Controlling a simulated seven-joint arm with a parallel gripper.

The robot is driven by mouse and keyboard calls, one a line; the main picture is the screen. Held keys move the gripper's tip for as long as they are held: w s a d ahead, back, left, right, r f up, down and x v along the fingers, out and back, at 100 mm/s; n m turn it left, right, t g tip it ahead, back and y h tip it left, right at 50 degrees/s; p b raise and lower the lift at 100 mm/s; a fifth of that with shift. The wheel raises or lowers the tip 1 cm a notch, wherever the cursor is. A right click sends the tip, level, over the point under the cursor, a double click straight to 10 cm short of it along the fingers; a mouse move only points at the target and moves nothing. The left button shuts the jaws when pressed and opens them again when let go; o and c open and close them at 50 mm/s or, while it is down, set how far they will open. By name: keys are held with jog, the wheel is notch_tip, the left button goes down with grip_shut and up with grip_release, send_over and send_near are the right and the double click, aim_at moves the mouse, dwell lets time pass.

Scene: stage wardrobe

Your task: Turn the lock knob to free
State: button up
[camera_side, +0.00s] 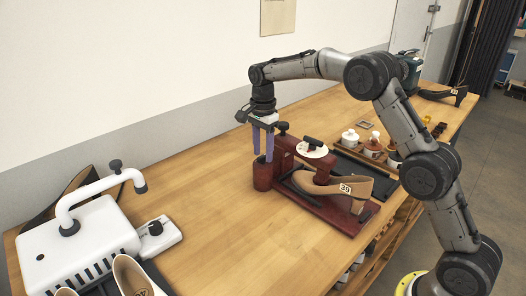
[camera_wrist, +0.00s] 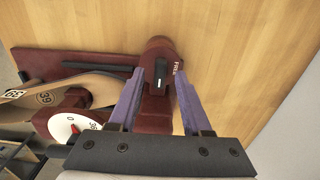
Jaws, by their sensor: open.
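The lock knob (camera_wrist: 160,72) is a small black bar on top of a dark red round post (camera_wrist: 157,50), with a white mark near its lower end in the wrist view. White lettering that seems to read FREE stands to its right. In the side view the post (camera_side: 262,178) stands at the left end of a dark red shoe stretcher (camera_side: 325,209). My gripper (camera_side: 263,157) points straight down over the post. It is open, and in the wrist view its two purple fingers (camera_wrist: 159,76) lie on either side of the knob. Contact cannot be told.
The stretcher holds a tan shoe (camera_side: 335,185) tagged 39 and carries a white dial (camera_side: 312,150). A white machine (camera_side: 80,245) with a bent arm stands at the left front. Jars (camera_side: 373,146) stand behind the stretcher. The bench (camera_side: 200,190) is clear between machine and stretcher.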

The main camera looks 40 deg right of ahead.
jog(key=shift+f, duration=0.3)
grip_shut()
